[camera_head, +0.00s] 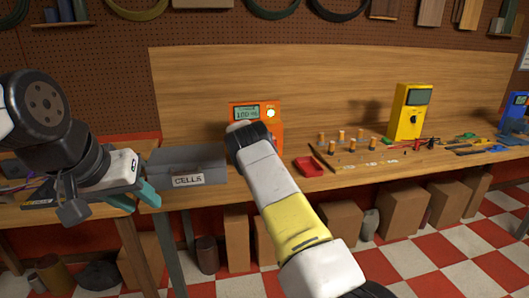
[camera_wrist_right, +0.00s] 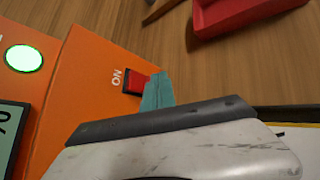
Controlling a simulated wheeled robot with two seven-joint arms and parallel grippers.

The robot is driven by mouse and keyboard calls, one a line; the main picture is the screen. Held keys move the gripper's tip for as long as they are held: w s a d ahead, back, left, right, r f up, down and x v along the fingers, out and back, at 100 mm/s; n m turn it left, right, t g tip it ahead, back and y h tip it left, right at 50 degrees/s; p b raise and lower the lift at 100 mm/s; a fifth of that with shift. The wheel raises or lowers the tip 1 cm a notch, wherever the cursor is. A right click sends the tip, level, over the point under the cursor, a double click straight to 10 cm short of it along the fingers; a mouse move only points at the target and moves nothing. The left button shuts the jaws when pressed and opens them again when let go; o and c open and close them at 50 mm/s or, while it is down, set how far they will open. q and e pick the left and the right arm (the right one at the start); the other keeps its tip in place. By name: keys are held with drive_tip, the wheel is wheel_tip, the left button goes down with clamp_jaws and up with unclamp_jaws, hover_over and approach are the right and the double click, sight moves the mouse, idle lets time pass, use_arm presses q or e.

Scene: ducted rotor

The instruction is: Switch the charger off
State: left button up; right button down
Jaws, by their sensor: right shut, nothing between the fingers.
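The charger (camera_head: 270,113) is an orange box on the bench, with a display reading about 100 % and a lit round lamp. In the right wrist view, its orange face (camera_wrist_right: 85,90) carries a red switch (camera_wrist_right: 135,83) beside the word ON. The lamp (camera_wrist_right: 23,58) glows white and green there. My right gripper (camera_wrist_right: 157,92) is shut and empty, its teal tips right beside the switch; I cannot tell whether they touch it. In the head view my right arm hides that gripper and the charger's lower part. My left gripper (camera_head: 135,199) is open and empty at the left.
A grey CELLS box (camera_head: 190,160) stands left of the charger. A red tray (camera_head: 307,169) and several orange-capped cells (camera_head: 341,137) are on its right. A yellow meter (camera_head: 409,110) and tools stand farther right. Cardboard boxes (camera_head: 340,222) are under the bench.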

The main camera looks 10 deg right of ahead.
drive_tip(key=shift+w+f, duration=0.15)
drive_tip(key=shift+w, duration=0.2)
idle(0.5)
drive_tip(key=shift+s+r, duration=0.3)
drive_tip(key=shift+s, duration=0.55)
drive_tip(key=shift+s+r, duration=0.35)
drive_tip(key=shift+s, duration=0.35)
drive_tip(key=shift+s+r, duration=0.3)
drive_tip(key=shift+s, duration=0.4)
drive_tip(key=shift+s+r, duration=0.35)
drive_tip(key=shift+s, duration=0.35)
drive_tip(key=shift+s+d, duration=0.1)
drive_tip(key=shift+s, duration=0.05)
